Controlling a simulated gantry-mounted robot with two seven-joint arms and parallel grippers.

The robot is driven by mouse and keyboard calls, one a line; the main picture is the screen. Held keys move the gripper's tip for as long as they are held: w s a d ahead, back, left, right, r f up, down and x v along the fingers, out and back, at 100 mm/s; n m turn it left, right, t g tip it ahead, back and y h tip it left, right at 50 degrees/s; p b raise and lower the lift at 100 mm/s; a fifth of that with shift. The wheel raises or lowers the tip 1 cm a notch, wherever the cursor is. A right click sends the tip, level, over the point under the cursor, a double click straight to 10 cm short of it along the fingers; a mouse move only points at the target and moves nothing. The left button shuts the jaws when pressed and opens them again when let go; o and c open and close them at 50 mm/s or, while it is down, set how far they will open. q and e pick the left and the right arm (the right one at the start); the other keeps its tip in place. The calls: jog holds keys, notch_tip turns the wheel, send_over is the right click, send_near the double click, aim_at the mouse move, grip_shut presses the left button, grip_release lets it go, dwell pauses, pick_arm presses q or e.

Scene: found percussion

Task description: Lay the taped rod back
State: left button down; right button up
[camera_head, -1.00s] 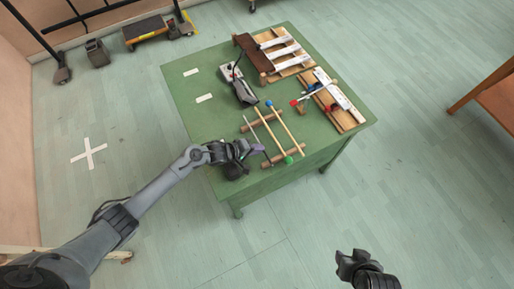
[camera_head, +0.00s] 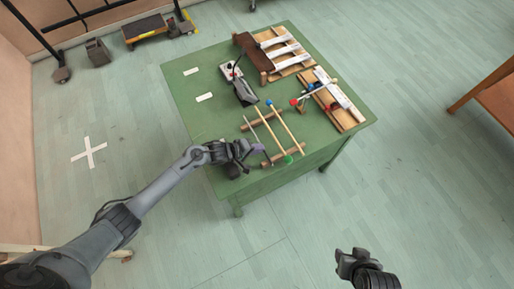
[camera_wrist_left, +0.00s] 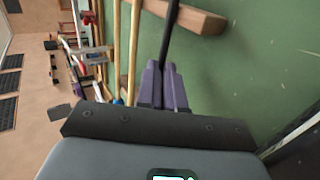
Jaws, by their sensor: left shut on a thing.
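My left gripper (camera_head: 256,148), with purple fingertips, is at the near left of the rod rest on the green table. Its fingers (camera_wrist_left: 165,88) are shut on a thin dark rod, apparently the taped rod (camera_wrist_left: 171,32), in the left wrist view. That rod runs over or against a wooden crossbar (camera_wrist_left: 185,15); I cannot tell if it touches. In the head view the rod (camera_head: 250,125) lies left of two pale sticks (camera_head: 270,130), one with a blue head and one with a green head. My right gripper (camera_head: 345,262) is off the table at the bottom; its jaws are unclear.
The green table (camera_head: 215,115) carries a black-handled device on a light base (camera_head: 241,88) and wooden bar instruments (camera_head: 285,55) at the back and right. Red and blue-headed mallets (camera_head: 308,95) lie on the right one. White tape marks (camera_head: 204,98) lie on clear table at left.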

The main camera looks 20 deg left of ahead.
pick_arm(q)
jog(key=c, duration=1.2)
grip_release()
jog(key=p+v, duration=0.2)
jog(key=v, duration=0.9)
jog(key=shift+f, duration=0.1)
